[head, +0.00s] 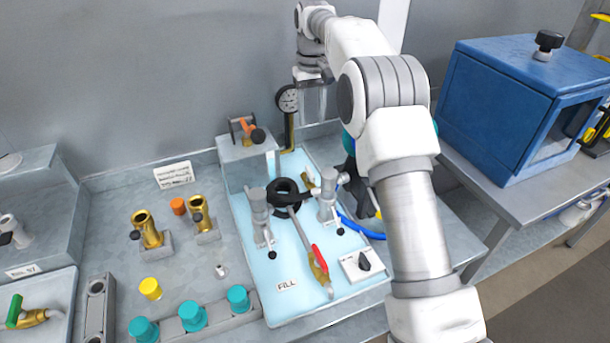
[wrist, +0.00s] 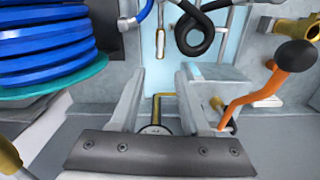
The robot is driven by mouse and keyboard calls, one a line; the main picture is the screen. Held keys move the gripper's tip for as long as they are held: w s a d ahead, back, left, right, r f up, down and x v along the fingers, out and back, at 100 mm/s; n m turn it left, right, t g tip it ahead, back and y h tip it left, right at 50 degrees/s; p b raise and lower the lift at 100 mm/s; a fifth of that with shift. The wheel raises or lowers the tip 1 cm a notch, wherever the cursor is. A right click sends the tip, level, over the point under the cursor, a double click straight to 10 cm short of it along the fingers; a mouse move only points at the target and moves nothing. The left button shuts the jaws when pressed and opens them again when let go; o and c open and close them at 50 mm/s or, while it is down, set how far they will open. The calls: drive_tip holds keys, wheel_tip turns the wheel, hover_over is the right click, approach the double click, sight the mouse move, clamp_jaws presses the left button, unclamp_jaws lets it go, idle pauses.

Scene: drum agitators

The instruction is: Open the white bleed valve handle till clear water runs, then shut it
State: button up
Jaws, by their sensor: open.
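A small pale handle with a brass end (wrist: 160,42), which looks like the white bleed valve handle, hangs beyond my fingertips in the wrist view. In the head view a small brass fitting (head: 311,183) shows at about that place, beside the black hose loop; its handle is hard to make out. My gripper (head: 312,108) points down above the back of the pale blue tray, next to the pressure gauge (head: 287,99). In the wrist view my gripper (wrist: 158,88) is open and empty, its fingers apart from the handle. No running water is visible.
An orange lever with a black knob (wrist: 280,80) stands close on the right in the wrist view. A blue hose coil (wrist: 45,45) is close on the left. The black hose loop (head: 284,193) and a red-gripped valve (head: 319,258) lie on the tray (head: 255,285).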

sight(312, 175)
drive_tip(key=f+b, duration=0.1)
drive_tip(key=f, duration=0.4)
drive_tip(key=s+f+b, duration=0.1)
drive_tip(key=f, duration=0.5)
drive_tip(key=f+b, duration=0.2)
drive_tip(key=f, duration=0.4)
drive_tip(key=shift+s+d+f, duration=0.2)
drive_tip(key=shift+s+f, duration=0.05)
clamp_jaws()
